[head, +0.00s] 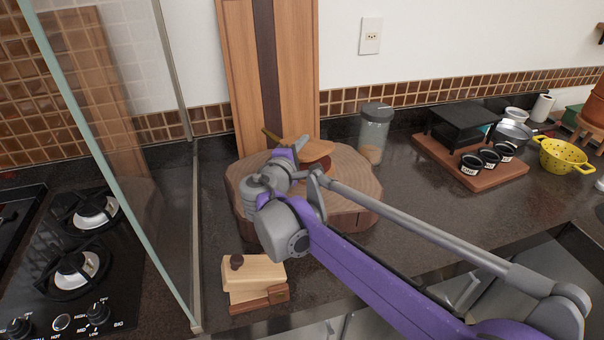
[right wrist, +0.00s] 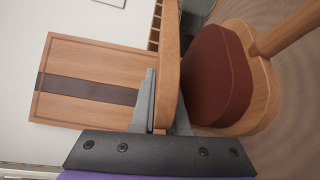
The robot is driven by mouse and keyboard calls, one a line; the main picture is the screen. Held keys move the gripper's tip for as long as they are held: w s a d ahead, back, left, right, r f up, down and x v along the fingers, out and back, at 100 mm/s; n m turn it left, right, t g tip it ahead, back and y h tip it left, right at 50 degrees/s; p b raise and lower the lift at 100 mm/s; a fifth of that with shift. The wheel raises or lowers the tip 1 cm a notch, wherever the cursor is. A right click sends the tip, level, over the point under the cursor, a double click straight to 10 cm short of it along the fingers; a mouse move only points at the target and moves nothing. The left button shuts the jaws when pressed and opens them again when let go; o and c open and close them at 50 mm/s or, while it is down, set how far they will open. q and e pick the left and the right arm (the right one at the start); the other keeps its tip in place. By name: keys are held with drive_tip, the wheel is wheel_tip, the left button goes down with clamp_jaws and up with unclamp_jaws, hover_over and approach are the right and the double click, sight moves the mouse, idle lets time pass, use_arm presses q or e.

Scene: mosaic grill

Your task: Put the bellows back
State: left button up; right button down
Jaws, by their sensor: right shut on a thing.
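The bellows (head: 317,151) has wooden boards and dark red sides, and in the head view it is at the round wooden slab (head: 362,190). It shows large in the right wrist view (right wrist: 216,75), with its red side and wooden boards. My right gripper (right wrist: 164,118) is shut on one wooden board of the bellows. In the head view my right gripper (head: 283,155) and arm hide part of the bellows and slab. I cannot tell whether the bellows touches the slab. My left gripper is not in view.
A tall wooden board (head: 238,80) leans on the wall behind the slab. A glass jar (head: 374,135) stands to the right. A small wooden box (head: 252,278) sits at the front. A glass panel and gas hob (head: 75,250) are at left. A small grill (head: 462,125) and yellow colander (head: 565,155) are at right.

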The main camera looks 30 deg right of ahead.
sight(303, 170)
wheel_tip(303, 170, down, 3)
drive_tip(key=shift+s+a, duration=0.1)
drive_tip(key=shift+s, duration=0.05)
drive_tip(key=shift+f+b, duration=0.4)
drive_tip(key=shift+f, duration=1.85)
drive_tip(key=shift+f, duration=0.1)
drive_tip(key=c, duration=0.9)
unclamp_jaws()
drive_tip(key=shift+r, duration=0.2)
drive_tip(key=v, duration=1.2)
